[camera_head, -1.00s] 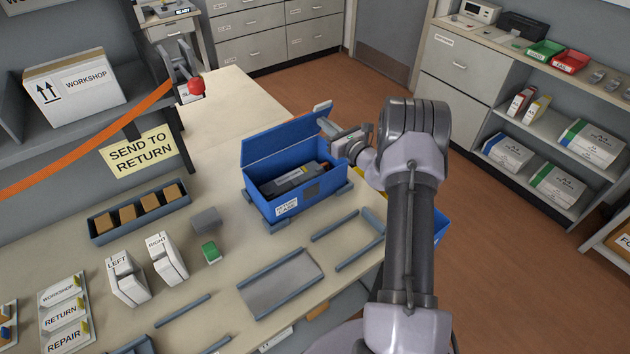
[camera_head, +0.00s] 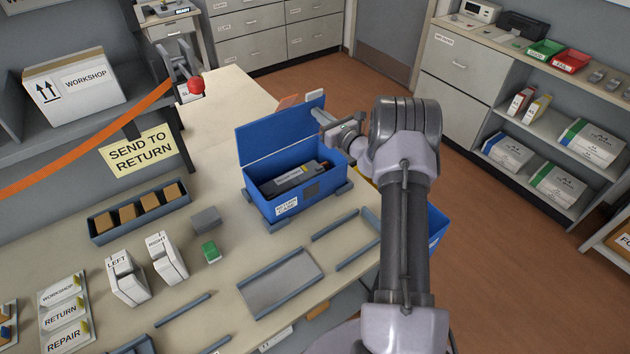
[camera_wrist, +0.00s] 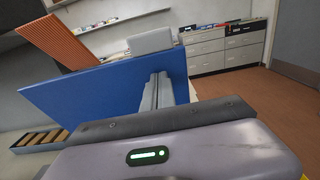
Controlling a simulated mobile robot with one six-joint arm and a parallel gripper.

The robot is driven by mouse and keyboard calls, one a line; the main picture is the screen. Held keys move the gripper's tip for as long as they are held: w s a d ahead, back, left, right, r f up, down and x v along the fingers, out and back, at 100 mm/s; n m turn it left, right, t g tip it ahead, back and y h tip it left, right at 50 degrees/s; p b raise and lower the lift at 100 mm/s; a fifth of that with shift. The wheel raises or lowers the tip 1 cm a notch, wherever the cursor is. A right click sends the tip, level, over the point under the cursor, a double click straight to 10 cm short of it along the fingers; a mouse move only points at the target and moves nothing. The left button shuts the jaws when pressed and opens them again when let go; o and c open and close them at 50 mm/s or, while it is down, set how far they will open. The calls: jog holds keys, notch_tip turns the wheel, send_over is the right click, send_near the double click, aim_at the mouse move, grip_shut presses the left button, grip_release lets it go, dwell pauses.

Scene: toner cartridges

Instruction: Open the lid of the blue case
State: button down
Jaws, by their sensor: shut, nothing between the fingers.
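The blue case (camera_head: 290,205) stands on the workbench with its lid (camera_head: 280,132) raised to about upright at the back. A dark toner cartridge (camera_head: 297,178) with a grey and yellow label lies inside. My gripper (camera_head: 318,114) is at the right end of the lid, near its upper edge. In the wrist view my shut fingers (camera_wrist: 158,88) lie against or very close to the blue lid (camera_wrist: 95,98); exact contact cannot be told. Nothing is held between them.
The case sits within grey rails. An empty grey tray (camera_head: 280,282), a green block (camera_head: 211,251) and the LEFT (camera_head: 127,280) and RIGHT (camera_head: 167,258) boxes are nearer the front. A small-box rack (camera_head: 140,212) is at left.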

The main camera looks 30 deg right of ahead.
jog(key=shift+w+a+r+b, duration=0.1)
jog(key=shift+w+r+b, duration=0.1)
jog(key=shift+w, duration=0.65)
jog(key=shift+w+a+r+b, duration=0.1)
jog(key=shift+w+r+b, duration=0.1)
jog(key=shift+w, duration=0.6)
jog(key=shift+w+b, duration=0.5)
jog(key=shift+w, duration=0.75)
jog(key=shift+s, duration=0.1)
jog(key=s, duration=1)
jog(key=shift+d, duration=0.35)
